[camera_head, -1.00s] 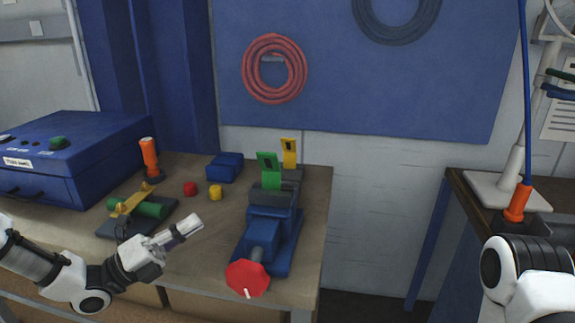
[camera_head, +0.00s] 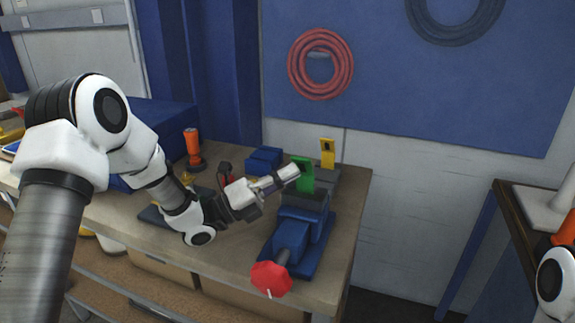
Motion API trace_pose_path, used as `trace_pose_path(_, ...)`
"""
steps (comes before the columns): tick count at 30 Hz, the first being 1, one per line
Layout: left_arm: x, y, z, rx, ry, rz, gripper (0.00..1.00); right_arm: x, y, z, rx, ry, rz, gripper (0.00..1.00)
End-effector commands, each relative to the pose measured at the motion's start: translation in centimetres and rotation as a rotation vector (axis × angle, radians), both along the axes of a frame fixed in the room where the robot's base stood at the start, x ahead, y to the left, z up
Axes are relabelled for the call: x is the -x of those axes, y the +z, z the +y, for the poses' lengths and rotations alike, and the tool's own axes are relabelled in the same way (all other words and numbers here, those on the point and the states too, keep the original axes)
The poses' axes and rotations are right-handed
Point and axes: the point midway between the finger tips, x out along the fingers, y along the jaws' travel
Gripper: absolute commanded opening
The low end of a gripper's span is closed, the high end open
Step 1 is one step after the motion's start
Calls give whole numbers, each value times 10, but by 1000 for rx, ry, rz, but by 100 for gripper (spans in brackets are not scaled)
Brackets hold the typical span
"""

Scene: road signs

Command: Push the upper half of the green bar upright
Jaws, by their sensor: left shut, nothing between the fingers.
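The green bar (camera_head: 306,178) stands on the grey top of a blue vise-like fixture (camera_head: 291,240) with a red knob at its front. My left gripper (camera_head: 290,174) is shut, with nothing between its fingers. Its tip is at the left side of the bar's upper half and covers part of it. I cannot tell whether the tip touches the bar or is just in front of it. The bar's exact tilt is partly hidden. A part of my right arm shows at the lower right edge, but its gripper is out of view.
A yellow bar (camera_head: 327,153) stands behind the green one. An orange-handled thing (camera_head: 193,146) and a blue block (camera_head: 264,161) stand to the left on the wooden table (camera_head: 235,255). A blue wall panel with hung coils is behind. The table's right edge is close to the fixture.

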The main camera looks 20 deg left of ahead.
Motion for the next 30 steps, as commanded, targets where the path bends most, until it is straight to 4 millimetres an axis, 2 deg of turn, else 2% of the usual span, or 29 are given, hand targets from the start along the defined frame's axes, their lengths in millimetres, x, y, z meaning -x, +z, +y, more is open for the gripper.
trace_pose_path(14, -4, 2, 0, -1, 0, 5, 0, 0, 2, 0, 0, 0, 0, 36)
trace_pose_path(30, -7, 9, 0, -3, 0, 90, 0, 0, 5, 0, 0, 0, 0, 36)
